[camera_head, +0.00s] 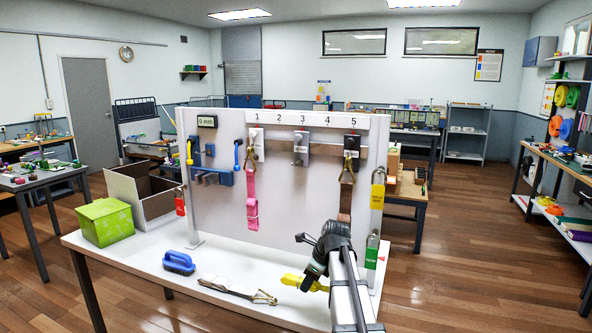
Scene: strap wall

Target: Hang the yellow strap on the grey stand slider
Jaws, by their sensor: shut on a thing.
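The yellow strap (293,280) lies low over the front right of the white table, and part of it is hidden behind my gripper. My gripper (314,273) reaches in from the bottom right and is shut on the yellow strap. Whether the strap is clear of the table top is hard to tell. A grey metal holder (301,153) is on the white panel under number 3, with no strap on it. I cannot tell for sure that it is the grey stand slider.
A pink strap (252,200) hangs under number 1 and a brown strap (346,193) under number 5 of the upright panel (290,210). A green box (105,222) stands left.

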